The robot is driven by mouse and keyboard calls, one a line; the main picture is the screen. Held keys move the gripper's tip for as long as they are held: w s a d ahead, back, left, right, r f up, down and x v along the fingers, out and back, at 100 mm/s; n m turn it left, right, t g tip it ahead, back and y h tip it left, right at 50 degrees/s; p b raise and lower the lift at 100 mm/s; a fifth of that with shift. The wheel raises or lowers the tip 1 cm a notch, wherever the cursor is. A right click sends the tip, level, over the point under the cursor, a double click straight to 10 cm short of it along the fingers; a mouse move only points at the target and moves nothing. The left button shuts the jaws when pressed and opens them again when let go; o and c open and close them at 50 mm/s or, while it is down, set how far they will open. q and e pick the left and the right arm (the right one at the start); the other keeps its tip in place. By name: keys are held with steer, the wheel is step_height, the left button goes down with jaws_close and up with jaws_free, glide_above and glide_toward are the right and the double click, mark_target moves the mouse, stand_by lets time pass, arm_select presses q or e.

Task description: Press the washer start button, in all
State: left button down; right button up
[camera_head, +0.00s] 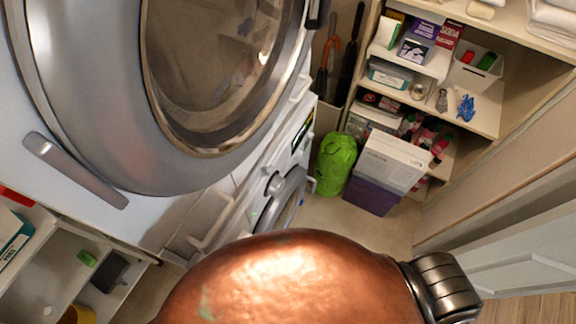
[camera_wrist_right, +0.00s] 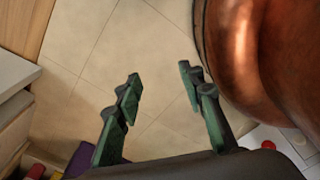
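The large front-loading machine (camera_head: 60,60) fills the upper left of the head view, with its round glass door (camera_head: 215,70) shut or nearly so. Below it is a second white machine with a round knob (camera_head: 273,184), a dark display strip (camera_head: 302,137) and a round door (camera_head: 280,208). I cannot make out a start button in the head view. My right gripper (camera_wrist_right: 160,95) shows in the right wrist view, its two dark green fingers apart and empty above the tiled floor. Neither gripper shows in the head view.
A copper rounded body, apparently mine, covers the lower middle of the head view. Shelves (camera_head: 470,118) with boxes stand at the right, near a green bag (camera_head: 335,164) and purple box (camera_head: 371,196). In the wrist view, a red round thing (camera_wrist_right: 268,145) sits on something white.

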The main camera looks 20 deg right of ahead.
steer(key=shift+s, duration=0.3)
steer(key=shift+c, duration=0.4)
